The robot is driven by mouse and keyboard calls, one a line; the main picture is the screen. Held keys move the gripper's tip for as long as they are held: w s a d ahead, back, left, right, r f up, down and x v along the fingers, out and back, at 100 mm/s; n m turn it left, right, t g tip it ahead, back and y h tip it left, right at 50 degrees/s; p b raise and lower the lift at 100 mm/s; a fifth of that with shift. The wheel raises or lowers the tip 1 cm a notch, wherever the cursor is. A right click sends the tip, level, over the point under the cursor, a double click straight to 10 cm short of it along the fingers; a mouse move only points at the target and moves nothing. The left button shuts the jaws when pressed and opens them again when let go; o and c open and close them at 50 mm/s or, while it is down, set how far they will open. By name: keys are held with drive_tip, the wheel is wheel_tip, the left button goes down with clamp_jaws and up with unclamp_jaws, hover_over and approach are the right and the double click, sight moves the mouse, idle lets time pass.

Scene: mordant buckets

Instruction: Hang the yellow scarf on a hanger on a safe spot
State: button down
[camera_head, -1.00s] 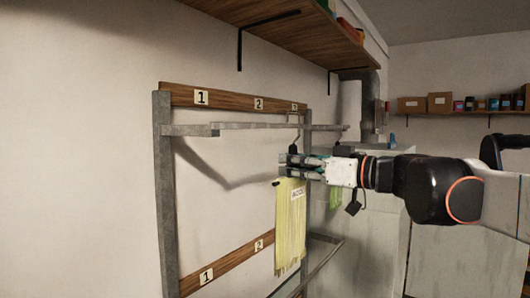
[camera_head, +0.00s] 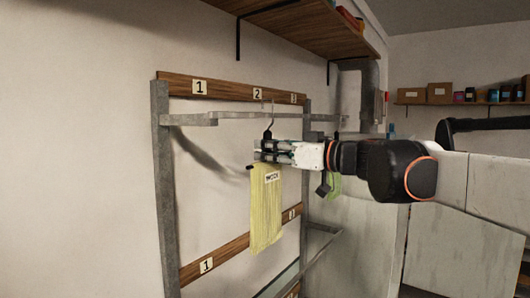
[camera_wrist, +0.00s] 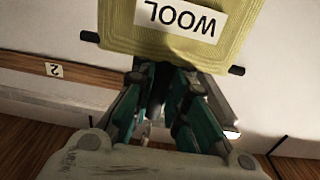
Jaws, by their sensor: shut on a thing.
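The yellow scarf (camera_head: 266,212) hangs down from a dark hanger (camera_head: 267,134) and carries a white WOOL label. My gripper (camera_head: 262,150) is shut on the hanger above the scarf. The hanger's hook points up close to the grey rail (camera_head: 232,115), below label 2 (camera_head: 258,93); I cannot tell whether it is over the rail or in front of it. In the wrist view my gripper (camera_wrist: 160,75) is seen from behind, with the scarf (camera_wrist: 120,18) beyond the fingers and dark hanger ends (camera_wrist: 237,70) sticking out at both sides.
The upper wooden board (camera_head: 226,90) bears labels 1, 2 and 3, and a lower board (camera_head: 228,250) is numbered too. A wooden shelf (camera_head: 300,28) with brackets is above. A green item (camera_head: 335,186) shows behind my gripper. The rail's left part is bare.

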drive_tip(key=shift+x, duration=1.6)
drive_tip(key=shift+f+b, duration=0.7)
drive_tip(key=shift+f, duration=0.35)
drive_tip(key=c, duration=1.5)
unclamp_jaws()
drive_tip(key=shift+d, duration=0.1)
